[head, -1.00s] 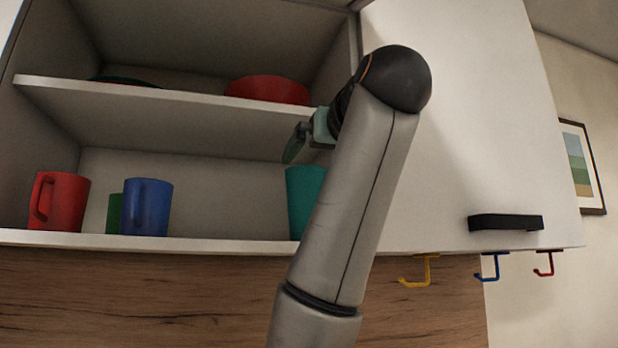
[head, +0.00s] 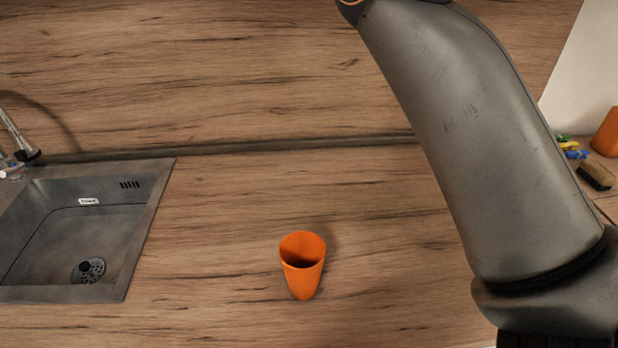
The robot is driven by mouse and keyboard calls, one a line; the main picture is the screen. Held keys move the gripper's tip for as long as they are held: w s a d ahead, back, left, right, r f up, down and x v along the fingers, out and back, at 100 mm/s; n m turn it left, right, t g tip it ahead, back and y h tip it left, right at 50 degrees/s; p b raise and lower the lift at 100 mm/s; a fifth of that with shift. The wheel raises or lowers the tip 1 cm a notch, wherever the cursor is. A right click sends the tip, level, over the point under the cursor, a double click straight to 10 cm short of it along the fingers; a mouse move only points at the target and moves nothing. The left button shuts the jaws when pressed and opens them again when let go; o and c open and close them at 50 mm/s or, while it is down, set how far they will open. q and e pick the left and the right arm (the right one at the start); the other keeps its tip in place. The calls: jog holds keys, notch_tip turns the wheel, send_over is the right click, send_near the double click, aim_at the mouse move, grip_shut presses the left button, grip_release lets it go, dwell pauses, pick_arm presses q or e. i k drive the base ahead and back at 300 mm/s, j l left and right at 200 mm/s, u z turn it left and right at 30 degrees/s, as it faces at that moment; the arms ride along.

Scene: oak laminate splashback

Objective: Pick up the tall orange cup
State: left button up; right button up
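A tall orange cup (head: 303,279) stands upright on the wooden countertop, a little below the middle of the head view. Its open mouth faces up and it looks empty, though its inside is dark. Nothing touches it. My arm crosses the right side of the view and leaves through the top edge, so its gripper is out of sight. No other arm or gripper shows.
A steel sink (head: 148,235) with a faucet (head: 18,140) is at the left. A brush (head: 596,176), small coloured items (head: 573,150) and another orange object (head: 607,133) are at the far right. The counter (head: 215,265) around the cup is clear.

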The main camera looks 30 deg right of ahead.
aim_at(303, 254)
jog(key=k+j, duration=0.5)
jog(key=k, duration=0.15)
jog(key=k+j, duration=0.55)
jog(key=k, duration=0.1)
